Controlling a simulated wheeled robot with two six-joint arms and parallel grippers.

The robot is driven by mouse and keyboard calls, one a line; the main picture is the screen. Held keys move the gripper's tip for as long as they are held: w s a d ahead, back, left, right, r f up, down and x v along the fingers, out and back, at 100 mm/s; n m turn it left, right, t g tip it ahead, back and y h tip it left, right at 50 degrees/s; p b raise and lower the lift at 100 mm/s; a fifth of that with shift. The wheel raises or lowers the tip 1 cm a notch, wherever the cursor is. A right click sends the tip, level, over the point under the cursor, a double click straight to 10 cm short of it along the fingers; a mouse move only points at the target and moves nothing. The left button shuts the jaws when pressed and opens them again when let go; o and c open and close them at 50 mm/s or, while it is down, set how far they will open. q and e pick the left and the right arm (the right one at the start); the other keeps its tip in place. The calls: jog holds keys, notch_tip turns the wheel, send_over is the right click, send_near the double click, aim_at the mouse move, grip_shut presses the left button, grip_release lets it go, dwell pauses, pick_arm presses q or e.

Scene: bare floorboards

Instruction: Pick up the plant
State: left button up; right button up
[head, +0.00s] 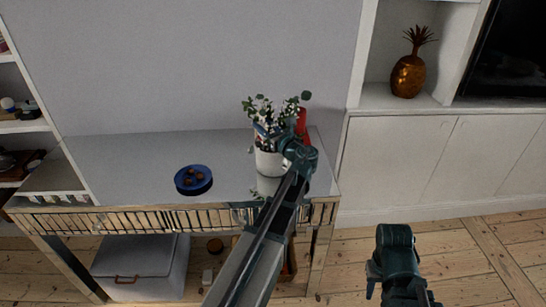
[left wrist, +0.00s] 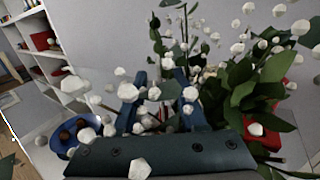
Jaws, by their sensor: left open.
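The plant, with green leaves and small white blossoms in a white pot (head: 266,165), stands upright on the mirrored console table (head: 120,160). My left gripper (head: 264,131) is at the plant's foliage, above the pot, and partly hides it. In the left wrist view my left gripper (left wrist: 162,92) is open, with blossoms and leaves (left wrist: 240,85) between and around its two blue fingers. The pot is hidden in that view. My right gripper (head: 373,280) is low at the bottom right, away from the table; its jaw opening cannot be made out.
A red vase (head: 301,122) stands close behind the plant on the right. A blue plate (head: 193,188) with brown balls lies to the left. A white box (head: 140,265) is under the table. A golden pineapple (head: 407,76) sits in the wall niche. Floor is clear at right.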

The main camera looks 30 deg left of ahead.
pick_arm(q)
grip_shut()
jog(key=shift+d, duration=0.1)
dwell(1.2)
